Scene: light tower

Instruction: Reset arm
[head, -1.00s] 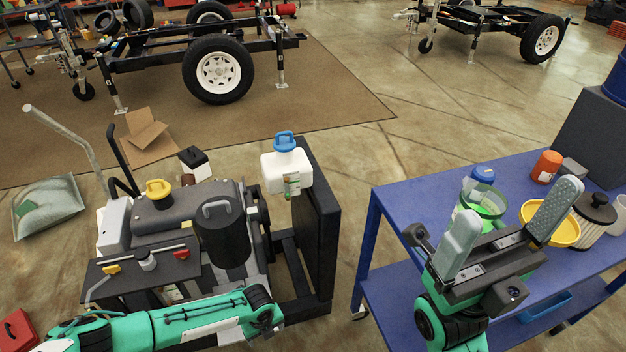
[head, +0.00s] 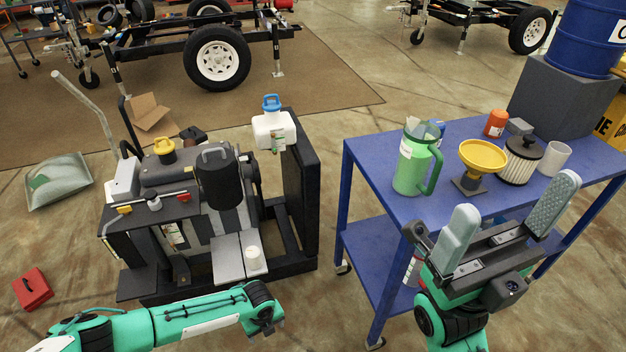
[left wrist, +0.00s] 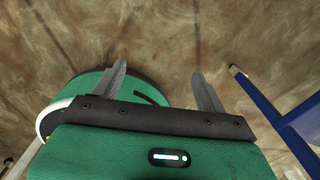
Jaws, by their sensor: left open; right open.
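My right gripper (head: 517,208) is open and empty, its two grey fingers spread wide in front of the blue cart's near edge. My left arm comes in from the left along the bottom of the head view, and its gripper does not show there. In the left wrist view my left gripper (left wrist: 161,80) is open, with nothing between its fingers and bare floor beyond.
The blue cart (head: 375,170) holds a green pitcher (head: 416,165), a yellow funnel (head: 483,155), a ribbed filter (head: 519,160) and a white cup (head: 554,158). The engine unit (head: 175,185) stands left, near my left arm. A red box (head: 32,288) lies on the floor.

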